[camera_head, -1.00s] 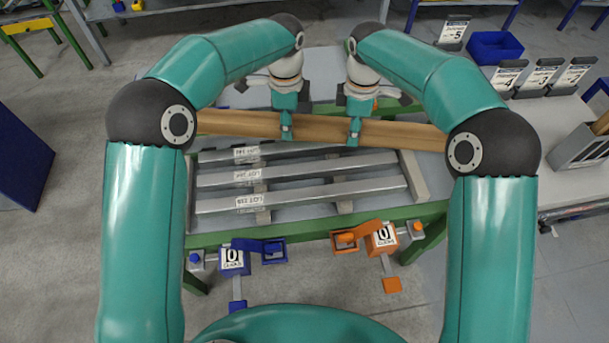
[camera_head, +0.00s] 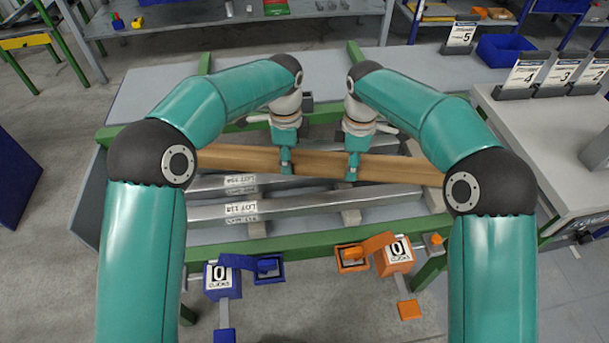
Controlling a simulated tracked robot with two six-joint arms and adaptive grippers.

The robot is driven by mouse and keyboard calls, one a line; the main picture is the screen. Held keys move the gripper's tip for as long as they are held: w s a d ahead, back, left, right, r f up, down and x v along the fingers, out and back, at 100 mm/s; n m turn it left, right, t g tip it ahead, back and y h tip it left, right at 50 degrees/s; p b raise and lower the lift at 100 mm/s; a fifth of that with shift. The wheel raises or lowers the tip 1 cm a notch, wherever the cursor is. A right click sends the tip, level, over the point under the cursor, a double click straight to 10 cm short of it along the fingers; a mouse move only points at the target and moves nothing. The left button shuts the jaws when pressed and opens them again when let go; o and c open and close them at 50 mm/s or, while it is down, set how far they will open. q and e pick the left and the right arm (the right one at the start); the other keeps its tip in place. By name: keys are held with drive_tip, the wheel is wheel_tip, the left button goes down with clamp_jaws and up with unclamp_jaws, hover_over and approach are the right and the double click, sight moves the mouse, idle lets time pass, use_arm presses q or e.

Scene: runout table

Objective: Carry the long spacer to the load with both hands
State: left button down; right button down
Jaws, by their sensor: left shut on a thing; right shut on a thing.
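The long spacer (camera_head: 320,163) is a brown wooden beam held level across the picture. Its two ends are hidden behind my arm joints. My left gripper (camera_head: 286,166) is shut on it left of its middle. My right gripper (camera_head: 352,170) is shut on it a short way to the right. The spacer hides part of the bars. I cannot tell the height of the spacer above them.
The green-framed runout table (camera_head: 300,242) carries a blue clicks box (camera_head: 222,281) and an orange clicks box (camera_head: 395,258) at its near edge. A shelf (camera_head: 330,9) is at the back.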

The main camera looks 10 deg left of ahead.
idle(0.4)
